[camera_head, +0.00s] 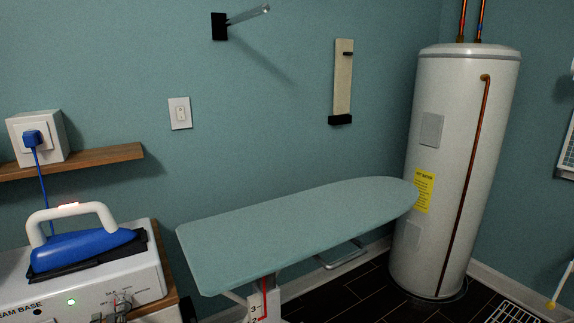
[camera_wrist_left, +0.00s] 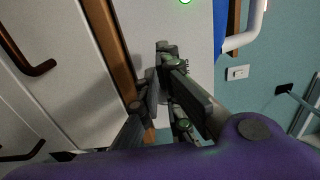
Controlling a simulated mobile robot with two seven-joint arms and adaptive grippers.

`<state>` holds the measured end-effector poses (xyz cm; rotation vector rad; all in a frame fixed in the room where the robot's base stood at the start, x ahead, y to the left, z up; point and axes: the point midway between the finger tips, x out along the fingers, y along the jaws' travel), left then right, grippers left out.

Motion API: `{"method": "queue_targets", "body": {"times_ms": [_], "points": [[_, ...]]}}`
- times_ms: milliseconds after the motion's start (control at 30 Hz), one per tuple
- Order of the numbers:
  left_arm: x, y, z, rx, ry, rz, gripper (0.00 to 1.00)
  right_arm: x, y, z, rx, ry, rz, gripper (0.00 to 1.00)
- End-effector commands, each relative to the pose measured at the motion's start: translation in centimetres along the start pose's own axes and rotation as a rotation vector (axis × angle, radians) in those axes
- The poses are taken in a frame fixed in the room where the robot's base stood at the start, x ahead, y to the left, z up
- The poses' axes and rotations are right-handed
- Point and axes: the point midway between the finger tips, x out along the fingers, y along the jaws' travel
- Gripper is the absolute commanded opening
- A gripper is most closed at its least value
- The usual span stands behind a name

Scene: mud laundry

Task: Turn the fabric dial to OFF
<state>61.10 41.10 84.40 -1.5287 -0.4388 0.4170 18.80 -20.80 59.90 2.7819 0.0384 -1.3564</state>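The white steam base (camera_head: 91,289) stands at the lower left in the head view, with a lit green light on its front panel. The fabric dial's printed scale shows near the panel's right side; the knob itself is mostly hidden by my left gripper (camera_head: 122,306). In the left wrist view the left gripper's fingers (camera_wrist_left: 166,58) converge close together at the white panel (camera_wrist_left: 125,40). I cannot tell whether they grip the knob or only stand around it, nor where its pointer is. My right gripper is in neither view.
A blue iron (camera_head: 85,248) with a white handle rests on top of the base, its blue cord running up to a wall plug (camera_head: 33,137) above a wooden shelf (camera_head: 90,161). An ironing board (camera_head: 300,225) stands to the right, with a water heater (camera_head: 450,170) behind.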

Motion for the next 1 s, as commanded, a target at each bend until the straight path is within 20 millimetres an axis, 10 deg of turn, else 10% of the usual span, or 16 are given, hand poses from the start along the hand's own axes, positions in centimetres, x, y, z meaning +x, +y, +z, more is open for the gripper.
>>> {"method": "queue_targets", "body": {"times_ms": [1000], "points": [[-6.0,0.3,0.9,0.004,-0.004,0.005,0.00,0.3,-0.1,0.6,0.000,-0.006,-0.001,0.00]]}}
